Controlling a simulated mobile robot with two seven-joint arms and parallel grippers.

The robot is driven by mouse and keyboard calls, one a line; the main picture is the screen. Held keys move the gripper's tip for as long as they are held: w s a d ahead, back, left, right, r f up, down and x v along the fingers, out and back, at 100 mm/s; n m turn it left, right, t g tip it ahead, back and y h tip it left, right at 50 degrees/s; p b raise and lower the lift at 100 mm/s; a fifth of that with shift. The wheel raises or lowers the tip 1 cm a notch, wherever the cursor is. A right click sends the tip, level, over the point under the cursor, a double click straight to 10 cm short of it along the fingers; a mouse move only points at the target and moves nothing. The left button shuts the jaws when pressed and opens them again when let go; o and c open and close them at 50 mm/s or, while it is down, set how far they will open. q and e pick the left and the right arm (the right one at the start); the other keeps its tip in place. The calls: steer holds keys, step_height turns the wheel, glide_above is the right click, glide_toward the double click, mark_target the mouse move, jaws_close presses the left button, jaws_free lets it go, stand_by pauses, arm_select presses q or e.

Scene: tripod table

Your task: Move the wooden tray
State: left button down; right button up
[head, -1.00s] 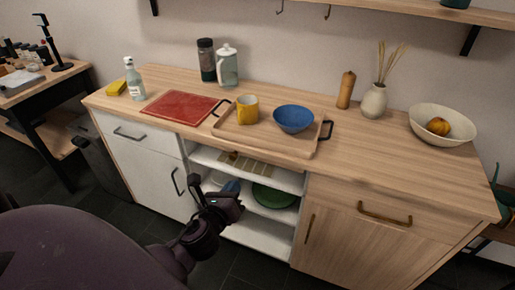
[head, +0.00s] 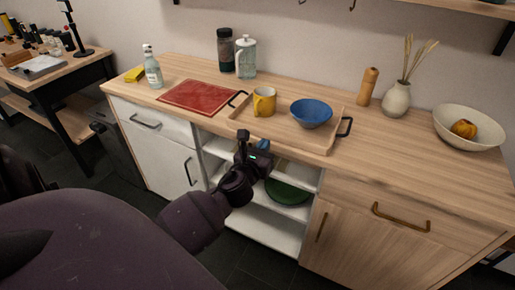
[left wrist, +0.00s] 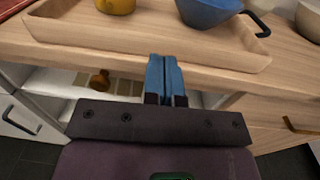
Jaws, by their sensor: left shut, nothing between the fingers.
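The wooden tray (head: 283,128) lies flat on the wooden counter and has black handles at its left and right ends. A yellow mug (head: 264,101) and a blue bowl (head: 311,113) stand on it. My left gripper (head: 243,137) is shut and empty, just in front of the counter's front edge and near the tray's front left. In the left wrist view, the blue fingers (left wrist: 165,72) are together, below the tray's front rim (left wrist: 150,57). They look apart from the tray. My right gripper is not in view.
A red board (head: 199,97) lies left of the tray, partly near its left handle. A bottle (head: 152,67), a vase (head: 396,98) and a cream bowl (head: 468,128) stand on the counter. Open shelves below hold a green plate (head: 288,191).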

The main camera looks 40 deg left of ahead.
mark_target(272, 133)
arm_select(q)
steer(key=shift+x, duration=2.05)
steer(key=shift+x, duration=1.7)
steer(key=shift+s, duration=0.15)
